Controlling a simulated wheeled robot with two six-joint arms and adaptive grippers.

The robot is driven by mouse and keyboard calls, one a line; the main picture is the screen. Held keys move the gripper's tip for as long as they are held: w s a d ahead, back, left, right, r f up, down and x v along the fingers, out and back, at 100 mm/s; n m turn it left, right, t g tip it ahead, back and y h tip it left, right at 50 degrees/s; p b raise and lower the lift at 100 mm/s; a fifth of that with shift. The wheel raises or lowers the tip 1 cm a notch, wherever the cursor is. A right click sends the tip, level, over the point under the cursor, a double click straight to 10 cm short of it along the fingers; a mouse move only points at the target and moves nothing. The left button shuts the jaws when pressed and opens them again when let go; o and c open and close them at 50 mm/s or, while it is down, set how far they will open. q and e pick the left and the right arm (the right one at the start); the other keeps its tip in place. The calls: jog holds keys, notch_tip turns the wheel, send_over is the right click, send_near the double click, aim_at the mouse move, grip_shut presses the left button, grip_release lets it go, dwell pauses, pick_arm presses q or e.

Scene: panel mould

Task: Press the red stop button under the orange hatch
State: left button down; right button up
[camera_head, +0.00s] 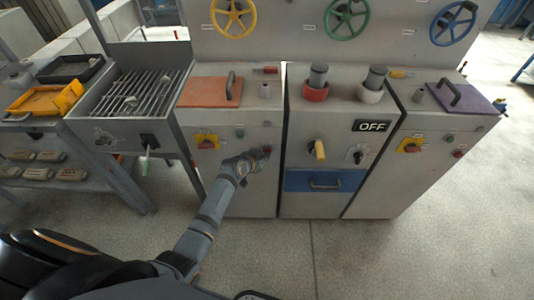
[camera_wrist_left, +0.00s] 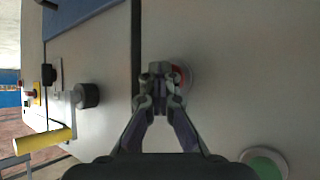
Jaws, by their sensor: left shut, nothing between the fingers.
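The orange hatch (camera_head: 208,92) lies closed on top of the left grey cabinet. Below it, on the cabinet front, is the red stop button (camera_head: 267,149). In the left wrist view the red button (camera_wrist_left: 181,75) shows as a red disc in a pale ring, partly hidden behind my fingertips. My left gripper (camera_head: 258,158) is shut and empty, its tips right in front of the button; it also shows in the left wrist view (camera_wrist_left: 160,75). I cannot tell whether the tips touch the button. My right gripper is not in view.
A green button (camera_head: 240,134) and a red-and-yellow switch (camera_head: 207,142) sit left of the red button. The middle cabinet has a yellow handle (camera_head: 319,150) and a blue drawer (camera_head: 325,180). A grill-topped stand (camera_head: 150,125) is at the left. The floor in front is clear.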

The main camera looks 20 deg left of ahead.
pick_arm(q)
jog(key=shift+r, duration=0.1)
jog(key=shift+s+d+p, duration=0.3)
jog(key=shift+s+p, duration=0.35)
jog(key=shift+s, duration=0.2)
jog(key=s+p, duration=0.1)
jog(key=s, duration=0.1)
jog(key=s+d+p, duration=0.1)
jog(key=s+p, duration=0.1)
jog(key=shift+s+d, duration=0.2)
jog(key=shift+s, duration=0.2)
dwell(0.5)
